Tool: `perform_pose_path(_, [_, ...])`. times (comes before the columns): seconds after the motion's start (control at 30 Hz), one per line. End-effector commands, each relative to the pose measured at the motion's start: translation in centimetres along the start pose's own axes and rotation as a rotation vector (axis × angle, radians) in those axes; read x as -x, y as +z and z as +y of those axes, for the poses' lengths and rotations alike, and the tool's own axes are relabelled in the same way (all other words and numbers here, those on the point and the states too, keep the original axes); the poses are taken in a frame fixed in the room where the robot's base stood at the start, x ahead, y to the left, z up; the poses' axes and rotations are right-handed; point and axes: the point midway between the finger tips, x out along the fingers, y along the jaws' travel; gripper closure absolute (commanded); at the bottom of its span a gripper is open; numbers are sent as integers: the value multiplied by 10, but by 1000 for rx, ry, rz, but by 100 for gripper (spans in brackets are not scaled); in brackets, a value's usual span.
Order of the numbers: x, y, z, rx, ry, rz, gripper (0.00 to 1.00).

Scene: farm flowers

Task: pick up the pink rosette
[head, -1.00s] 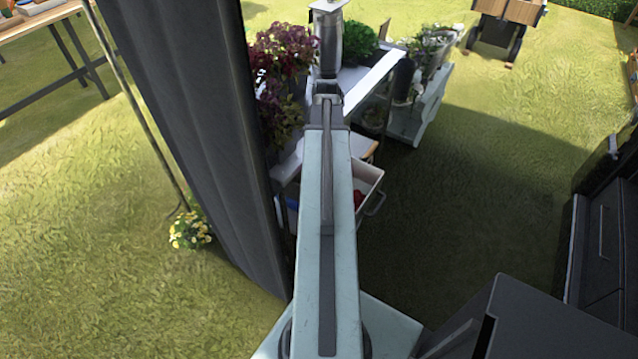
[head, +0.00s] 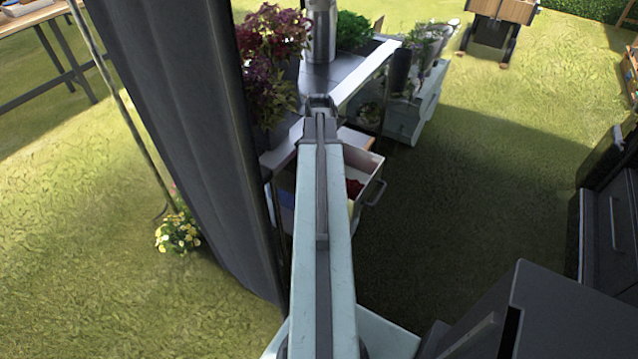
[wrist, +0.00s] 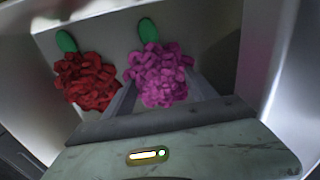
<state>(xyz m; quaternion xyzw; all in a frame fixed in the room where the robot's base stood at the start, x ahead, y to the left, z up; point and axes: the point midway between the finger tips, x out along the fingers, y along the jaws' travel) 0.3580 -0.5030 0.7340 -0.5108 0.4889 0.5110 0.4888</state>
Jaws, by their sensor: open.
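The pink rosette (wrist: 158,75) is a ruffled pink flower with a green leaf, inside an open white drawer (wrist: 215,42) in the wrist view. A red rosette (wrist: 88,82), also with a green leaf, lies to its left. My gripper (wrist: 161,82) is open, with one grey finger on each side of the pink rosette's lower part; whether they touch it is unclear. In the head view the open drawer (head: 370,182) shows beside my arm with something red in it. My arm hides part of the drawer there, and I cannot make out the pink rosette or the gripper's fingers.
A flower stand (head: 360,80) with potted plants is beyond the drawer. Dark cabinets (head: 605,215) stand at the right. Grass between is open.

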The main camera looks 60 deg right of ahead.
Motion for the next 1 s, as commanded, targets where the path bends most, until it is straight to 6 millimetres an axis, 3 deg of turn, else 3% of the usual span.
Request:
perform_pose_path(0.2, [0, 0, 0, 0, 0, 0, 37])
perform_pose_path(0.37, [0, 0, 0, 0, 0, 0, 81])
perform_pose_path(0.4, [0, 0, 0, 0, 0, 0, 84])
perform_pose_path(0.77, [4, 0, 0, 0, 0, 0, 84])
perform_pose_path(1.0, [28, 0, 0, 0, 0, 0, 84])
